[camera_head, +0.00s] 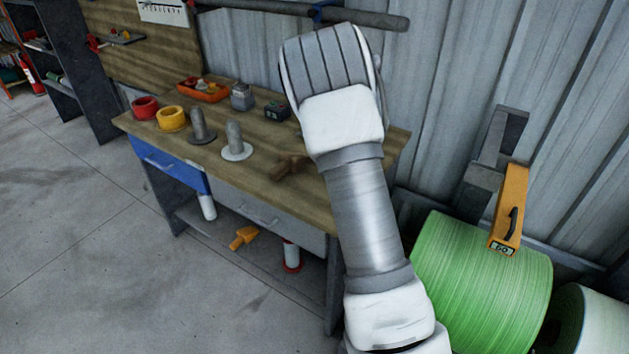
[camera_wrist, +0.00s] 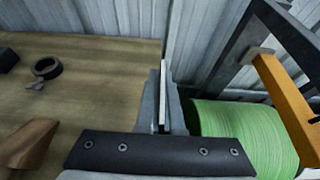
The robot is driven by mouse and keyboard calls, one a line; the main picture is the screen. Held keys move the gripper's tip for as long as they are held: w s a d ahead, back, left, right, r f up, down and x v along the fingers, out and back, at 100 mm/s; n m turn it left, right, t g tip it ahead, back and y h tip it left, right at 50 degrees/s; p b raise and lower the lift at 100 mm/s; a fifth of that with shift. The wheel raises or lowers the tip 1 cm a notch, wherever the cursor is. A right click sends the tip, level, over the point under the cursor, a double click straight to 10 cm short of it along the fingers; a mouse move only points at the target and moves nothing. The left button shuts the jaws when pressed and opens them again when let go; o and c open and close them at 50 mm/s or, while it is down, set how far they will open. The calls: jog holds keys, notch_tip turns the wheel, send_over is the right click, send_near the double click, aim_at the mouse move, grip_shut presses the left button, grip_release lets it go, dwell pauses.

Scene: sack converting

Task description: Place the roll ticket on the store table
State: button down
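A thin white, card-like piece (camera_wrist: 163,95), likely the roll ticket, stands upright and edge-on in the wrist view. My gripper (camera_wrist: 162,108) is shut on it, with a grey finger on either side. I cannot read its face from this angle. The wooden-topped table (camera_head: 265,145), with a blue drawer, stands against the corrugated wall. It also shows in the wrist view (camera_wrist: 95,95), where my gripper is at its right end; the height above it is unclear. In the head view my arm hides the gripper and the ticket.
A large green roll (camera_head: 470,285) with an orange device (camera_head: 510,205) stands right of the table.

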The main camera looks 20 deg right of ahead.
jog(key=w+a+f, duration=0.2)
jog(key=f, duration=0.1)
jog(key=w+a+f, duration=0.2)
jog(key=a+f, duration=0.1)
jog(key=f, duration=0.1)
jog(key=w+a+f, duration=0.2)
jog(key=f, duration=0.2)
jog(key=shift+w+a+f+p, duration=0.1)
jog(key=shift+w+a+p, duration=0.2)
jog(key=shift+w, duration=0.1)
jog(key=c, duration=1.5)
grip_release()
jog(key=shift+f, duration=0.15)
jog(key=o, duration=0.4)
jog(key=shift+o, duration=0.2)
jog(key=shift+r, duration=0.2)
